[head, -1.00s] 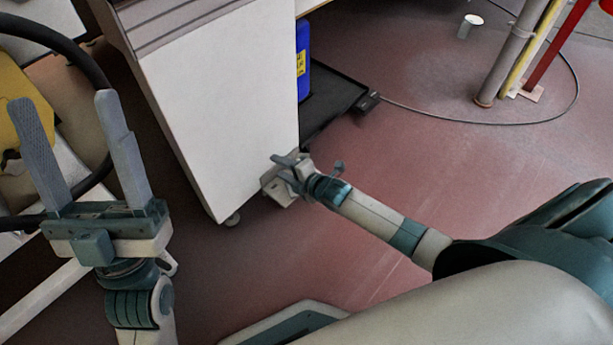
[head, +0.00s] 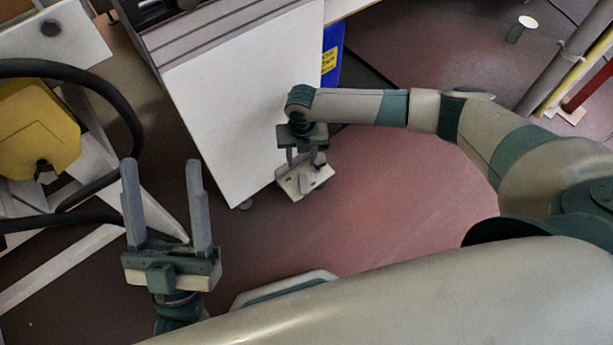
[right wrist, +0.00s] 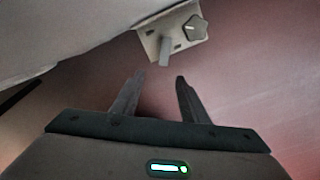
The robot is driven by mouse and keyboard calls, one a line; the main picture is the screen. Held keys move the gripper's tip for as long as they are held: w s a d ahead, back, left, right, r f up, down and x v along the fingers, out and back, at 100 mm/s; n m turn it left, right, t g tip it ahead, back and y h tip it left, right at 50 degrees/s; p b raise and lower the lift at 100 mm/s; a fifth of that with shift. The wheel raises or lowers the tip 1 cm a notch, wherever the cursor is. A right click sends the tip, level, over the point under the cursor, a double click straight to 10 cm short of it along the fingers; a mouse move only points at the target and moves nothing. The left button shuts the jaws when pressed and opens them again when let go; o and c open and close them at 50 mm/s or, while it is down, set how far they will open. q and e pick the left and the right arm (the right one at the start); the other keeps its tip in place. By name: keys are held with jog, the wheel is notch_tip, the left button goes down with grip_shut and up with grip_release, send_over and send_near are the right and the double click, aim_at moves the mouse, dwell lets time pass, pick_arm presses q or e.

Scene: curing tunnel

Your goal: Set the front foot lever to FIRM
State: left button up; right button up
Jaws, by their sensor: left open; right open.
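A pale bracket plate (head: 290,185) sits low at the front corner of the white cabinet (head: 235,105). It also shows in the right wrist view (right wrist: 152,44), with a short grey lever (right wrist: 164,52) and a dark star-shaped knob (right wrist: 195,28). No FIRM marking is legible. My right gripper (head: 302,166) is open and points down over the plate. In the right wrist view its fingertips (right wrist: 159,79) are apart, with the lever just beyond the gap and nothing between them. My left gripper (head: 161,164) is open and empty, left of the cabinet.
A yellow unit (head: 38,125) with a black hose (head: 125,95) and white frame bars stands at left. A blue container (head: 332,50) is behind the cabinet. Pipes (head: 565,75) rise at upper right. The red floor (head: 400,200) right of the plate is clear.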

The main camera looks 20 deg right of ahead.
pick_arm(q)
jog(key=shift+s, duration=0.1)
pick_arm(e)
jog(key=shift+d+r, duration=0.2)
jog(key=shift+d, duration=0.2)
jog(key=shift+f, duration=0.1)
